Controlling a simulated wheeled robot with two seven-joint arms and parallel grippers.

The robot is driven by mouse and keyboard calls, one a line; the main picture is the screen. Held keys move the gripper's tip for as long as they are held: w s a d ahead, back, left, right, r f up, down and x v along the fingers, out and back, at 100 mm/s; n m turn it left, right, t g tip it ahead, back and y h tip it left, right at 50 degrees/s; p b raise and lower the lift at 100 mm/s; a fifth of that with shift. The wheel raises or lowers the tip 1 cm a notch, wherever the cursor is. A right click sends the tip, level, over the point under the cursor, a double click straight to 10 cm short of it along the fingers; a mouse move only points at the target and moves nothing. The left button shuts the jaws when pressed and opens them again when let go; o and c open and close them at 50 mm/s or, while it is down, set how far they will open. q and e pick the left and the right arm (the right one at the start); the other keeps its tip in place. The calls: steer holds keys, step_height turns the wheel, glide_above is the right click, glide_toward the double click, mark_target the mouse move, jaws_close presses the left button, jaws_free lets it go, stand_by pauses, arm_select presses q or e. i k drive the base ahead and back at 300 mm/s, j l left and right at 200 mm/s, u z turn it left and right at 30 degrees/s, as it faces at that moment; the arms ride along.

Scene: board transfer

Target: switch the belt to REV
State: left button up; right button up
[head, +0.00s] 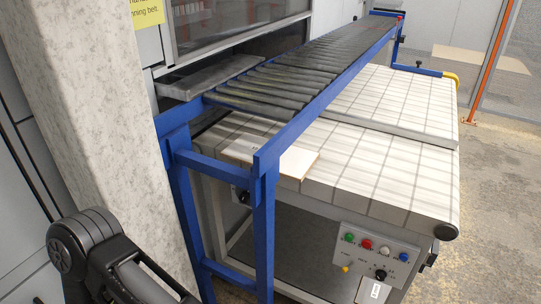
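The grey control panel (405,262) is fixed to the near side of the belt conveyor, below the white belt (395,165). It carries a row of green, red, white and blue buttons. A black selector knob (381,275) sits below them, with a white tag (375,291) hanging under it. The panel lettering is too small to read, so I cannot tell the knob's setting. A black link of my arm shows at the lower left. Neither of my grippers is in view.
A blue-framed roller conveyor (300,75) runs beside and above the belt; its blue leg (264,235) stands left of the panel. A pale board (298,163) lies partly behind the frame. A concrete pillar (100,110) fills the left. Floor (490,200) is clear at right.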

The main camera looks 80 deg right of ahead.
mark_target(344, 269)
steer(key=z, duration=3.5)
